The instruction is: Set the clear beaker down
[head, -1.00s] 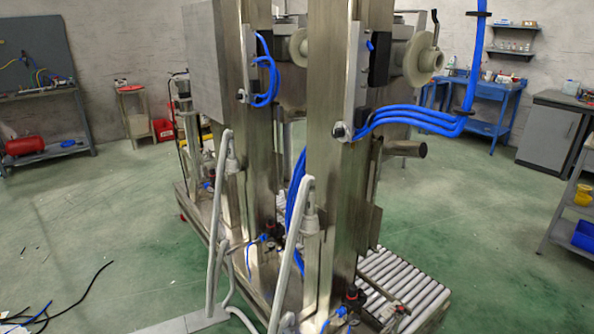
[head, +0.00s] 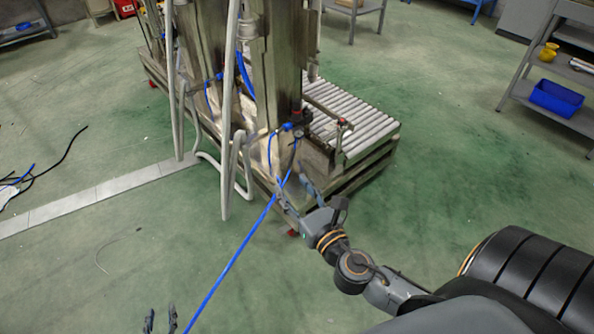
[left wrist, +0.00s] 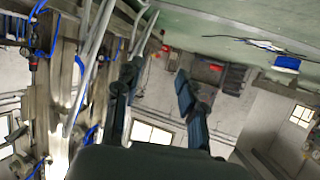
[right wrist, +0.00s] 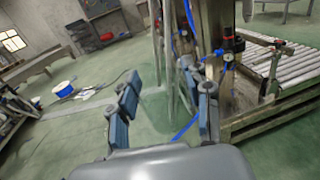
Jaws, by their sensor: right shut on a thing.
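My right gripper (head: 296,187) is in the middle of the head view, in front of the machine's base. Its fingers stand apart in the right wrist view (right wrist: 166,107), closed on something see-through. I take it for the clear beaker (right wrist: 162,108), which shows only as a faint darker green patch between the fingers.
A steel machine (head: 285,75) with a roller conveyor (head: 350,115) stands just beyond my right gripper. A blue hose (head: 235,255) runs close by it. A shelf with a blue bin (head: 557,97) is at the right. The green floor at the left is mostly free.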

